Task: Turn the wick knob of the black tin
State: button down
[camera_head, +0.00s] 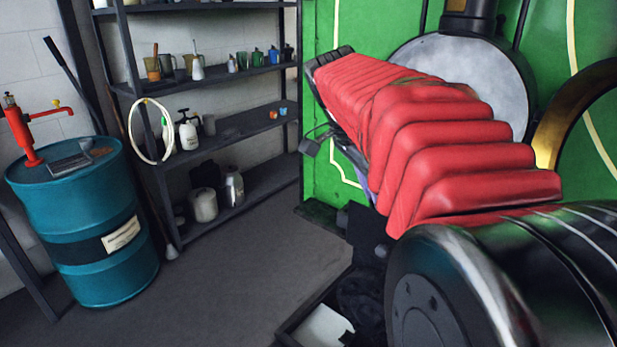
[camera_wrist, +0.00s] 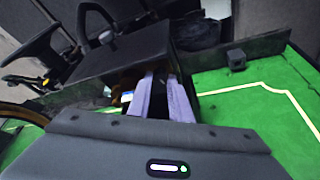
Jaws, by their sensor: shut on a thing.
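In the wrist view a black, box-like body, which I take for the black tin (camera_wrist: 108,58), lies ahead of my gripper (camera_wrist: 160,77). The two pale lilac fingers reach up to its near side, close together with a narrow dark gap between them. They are shut on a small part there, which I take for the wick knob; the fingers hide it, and its turn cannot be read. In the head view my red-sleeved arm covers the gripper, apart from a small lilac patch beneath it, and I cannot make out the tin for sure.
A green panelled wall (camera_head: 320,95) with a cream line stands close behind my arm. A teal drum (camera_head: 85,240) with a red pump (camera_head: 25,135) stands at the left. Dark shelves (camera_head: 235,125) hold bottles and cups. The grey floor (camera_head: 240,275) between is clear.

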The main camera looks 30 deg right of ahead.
jog(key=shift+w+m+g+y, duration=0.15)
jog(key=shift+m+g, duration=0.1)
jog(key=shift+m, duration=0.45)
jog(key=shift+w+m+g+y, duration=0.15)
jog(key=shift+m+g, duration=0.1)
jog(key=shift+m, duration=0.45)
jog(key=c, duration=1.9)
grip_release()
jog(key=shift+o, duration=0.2)
jog(key=shift+s, duration=0.1)
jog(key=v, duration=1.4)
jog(key=shift+d+f, duration=0.1)
